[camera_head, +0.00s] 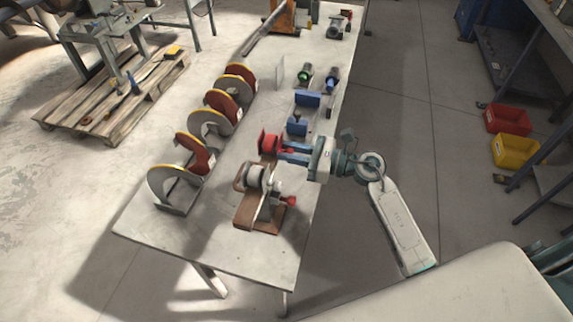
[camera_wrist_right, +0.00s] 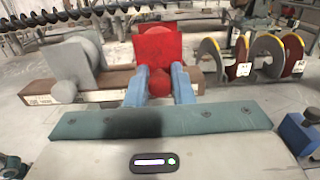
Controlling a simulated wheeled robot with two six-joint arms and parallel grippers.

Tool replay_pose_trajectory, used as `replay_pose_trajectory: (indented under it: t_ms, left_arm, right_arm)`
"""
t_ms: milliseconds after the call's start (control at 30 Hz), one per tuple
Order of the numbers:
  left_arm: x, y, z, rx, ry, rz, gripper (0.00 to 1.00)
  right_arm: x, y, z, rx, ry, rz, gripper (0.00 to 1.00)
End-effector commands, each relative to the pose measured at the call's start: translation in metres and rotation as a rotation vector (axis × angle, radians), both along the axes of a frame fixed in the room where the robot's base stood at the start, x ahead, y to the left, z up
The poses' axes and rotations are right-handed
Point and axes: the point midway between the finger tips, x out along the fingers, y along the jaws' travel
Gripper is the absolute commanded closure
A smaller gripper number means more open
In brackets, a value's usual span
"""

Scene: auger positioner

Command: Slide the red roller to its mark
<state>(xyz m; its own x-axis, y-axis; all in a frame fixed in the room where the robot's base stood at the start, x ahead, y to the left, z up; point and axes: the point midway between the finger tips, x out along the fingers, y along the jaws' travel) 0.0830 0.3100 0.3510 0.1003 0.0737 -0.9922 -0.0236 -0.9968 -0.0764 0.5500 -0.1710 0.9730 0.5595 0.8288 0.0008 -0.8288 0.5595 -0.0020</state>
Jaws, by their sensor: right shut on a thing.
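The red roller (camera_head: 270,143) stands at the far end of a brown-railed positioner (camera_head: 245,207) on the table. In the wrist view it is a red upright block (camera_wrist_right: 158,45) with a round red knob (camera_wrist_right: 159,82) facing me. My right gripper (camera_head: 285,152) is shut on that knob, its blue fingers (camera_wrist_right: 159,88) on either side. A grey roller unit (camera_wrist_right: 78,60) sits beside it on the brown rail (camera_wrist_right: 38,94), at left in the wrist view. A pale strip runs along the rail's front; I cannot make out a mark. My left gripper is not in view.
Auger-like pieces (camera_head: 180,185) with grey and red discs stand in a row left of the positioner. Blue blocks (camera_head: 307,98) and tools (camera_head: 330,80) lie beyond it. The table's (camera_head: 150,235) near left corner is clear. Red (camera_head: 508,119) and yellow (camera_head: 515,151) bins are far right.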

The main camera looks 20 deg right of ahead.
Motion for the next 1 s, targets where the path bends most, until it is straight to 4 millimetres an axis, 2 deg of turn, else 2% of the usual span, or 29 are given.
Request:
replay_pose_trajectory:
  t_ms: [233, 267, 300, 667, 1000]
  left_arm:
    - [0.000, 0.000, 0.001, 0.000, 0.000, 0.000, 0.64]
    - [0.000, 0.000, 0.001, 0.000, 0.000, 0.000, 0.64]
    - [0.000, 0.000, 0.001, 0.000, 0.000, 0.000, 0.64]
    - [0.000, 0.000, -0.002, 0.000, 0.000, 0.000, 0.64]
    - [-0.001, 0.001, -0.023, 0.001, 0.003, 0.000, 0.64]
  right_arm:
    - [0.000, 0.000, 0.000, 0.001, 0.003, -0.001, 1.00]
    - [0.000, 0.000, 0.000, 0.001, 0.003, -0.001, 0.77]
    - [0.000, 0.000, 0.000, 0.001, 0.003, 0.000, 0.72]
    - [-0.002, -0.003, -0.002, -0.001, 0.003, 0.000, 0.72]
    - [-0.026, -0.038, -0.005, -0.006, 0.004, 0.000, 0.72]
